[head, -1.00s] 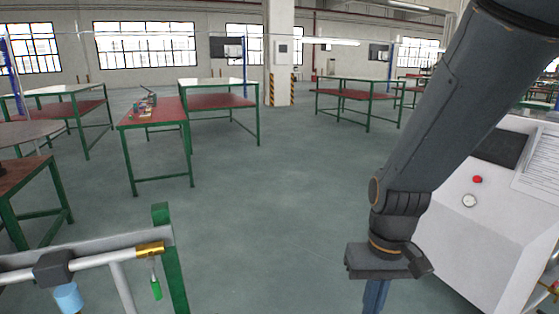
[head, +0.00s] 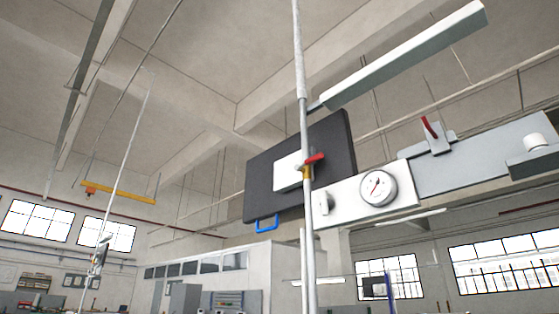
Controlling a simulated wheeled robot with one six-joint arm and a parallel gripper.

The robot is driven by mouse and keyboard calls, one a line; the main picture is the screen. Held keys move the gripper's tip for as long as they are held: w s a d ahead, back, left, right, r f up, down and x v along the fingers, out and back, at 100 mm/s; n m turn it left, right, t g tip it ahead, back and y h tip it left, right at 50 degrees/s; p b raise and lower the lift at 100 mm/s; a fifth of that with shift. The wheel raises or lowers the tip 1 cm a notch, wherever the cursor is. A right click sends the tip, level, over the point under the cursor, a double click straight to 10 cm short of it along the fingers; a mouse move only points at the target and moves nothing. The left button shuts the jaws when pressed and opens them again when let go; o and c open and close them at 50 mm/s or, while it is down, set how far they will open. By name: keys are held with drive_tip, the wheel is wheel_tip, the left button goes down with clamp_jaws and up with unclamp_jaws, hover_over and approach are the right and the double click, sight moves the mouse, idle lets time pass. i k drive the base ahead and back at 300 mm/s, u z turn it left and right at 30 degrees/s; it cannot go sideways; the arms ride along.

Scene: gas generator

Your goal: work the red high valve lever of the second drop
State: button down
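A red lever (head: 315,158) with a small brass valve body (head: 307,173) sits on a thin vertical pipe (head: 309,235) near the middle of the head view. The lever points right and slightly up. A second red lever (head: 430,127) stands tilted on a grey bracket further right. A second thin pipe (head: 118,187) comes down at the left, with a small fitting (head: 99,256) low on it, too small to make out. I cannot tell which pipe is the second drop. My gripper is not in view.
A dark flat panel (head: 335,150) hangs behind the middle pipe, with a blue handle (head: 267,223) below it. A plate with a round gauge (head: 378,188) extends right of the pipe. A white cylinder (head: 535,141) stands at the right edge. A yellow beam (head: 120,192) hangs at the left.

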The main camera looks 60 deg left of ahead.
sight(298, 168)
drive_tip(key=u, duration=1.95)
drive_tip(key=k, duration=0.4)
drive_tip(key=u, duration=0.8)
drive_tip(key=i, duration=1.35)
drive_tip(key=z, duration=0.55)
